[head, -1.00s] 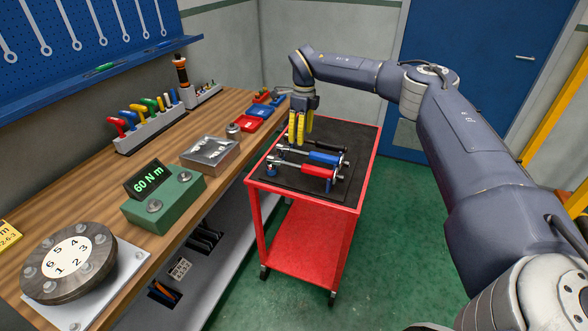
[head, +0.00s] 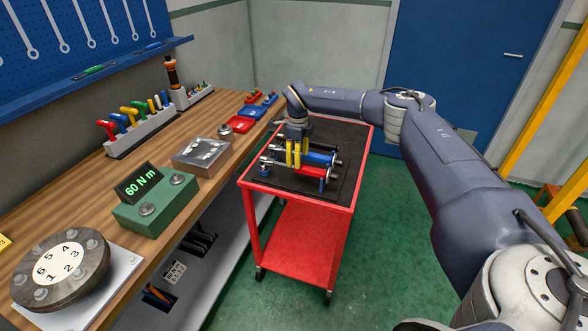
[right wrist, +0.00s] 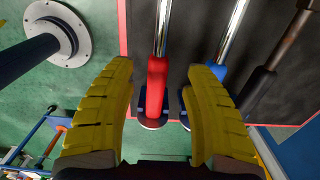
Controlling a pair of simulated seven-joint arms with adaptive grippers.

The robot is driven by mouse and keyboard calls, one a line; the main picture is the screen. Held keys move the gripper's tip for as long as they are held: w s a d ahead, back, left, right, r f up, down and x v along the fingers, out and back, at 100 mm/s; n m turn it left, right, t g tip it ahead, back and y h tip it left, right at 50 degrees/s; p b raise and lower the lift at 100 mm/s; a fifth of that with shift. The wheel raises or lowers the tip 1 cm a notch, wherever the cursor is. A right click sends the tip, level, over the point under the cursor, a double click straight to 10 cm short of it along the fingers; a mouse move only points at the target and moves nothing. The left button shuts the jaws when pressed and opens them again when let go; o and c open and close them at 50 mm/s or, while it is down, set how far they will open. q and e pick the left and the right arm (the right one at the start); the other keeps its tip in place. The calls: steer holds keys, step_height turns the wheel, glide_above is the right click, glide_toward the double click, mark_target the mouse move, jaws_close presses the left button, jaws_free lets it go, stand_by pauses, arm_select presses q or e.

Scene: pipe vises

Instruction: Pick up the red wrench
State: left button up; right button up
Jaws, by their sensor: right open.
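The red wrench (head: 311,171) lies on the black mat on top of the red cart, supported on small blue holders. My right gripper (head: 293,165), with yellow fingers, is open above the wrenches, pointing down. In the right wrist view the red handle (right wrist: 157,85) shows between the two open yellow fingers (right wrist: 158,75), with its silver shaft running away to the top. I cannot tell whether the fingers reach down beside the handle; no contact is visible. My left gripper is not in view.
A blue-handled wrench (right wrist: 218,70) lies close beside the red one, just past the right-hand finger. A black-handled wrench (right wrist: 257,90) lies beyond it. The wooden bench (head: 120,172) stands left of the cart, holding a green torque display (head: 152,205). The cart's far mat is clear.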

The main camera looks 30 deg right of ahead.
mark_target(293, 168)
steer(key=shift+a+f, duration=0.1)
steer(key=shift+f, duration=2.7)
steer(key=shift+c, duration=0.4)
jaws_close()
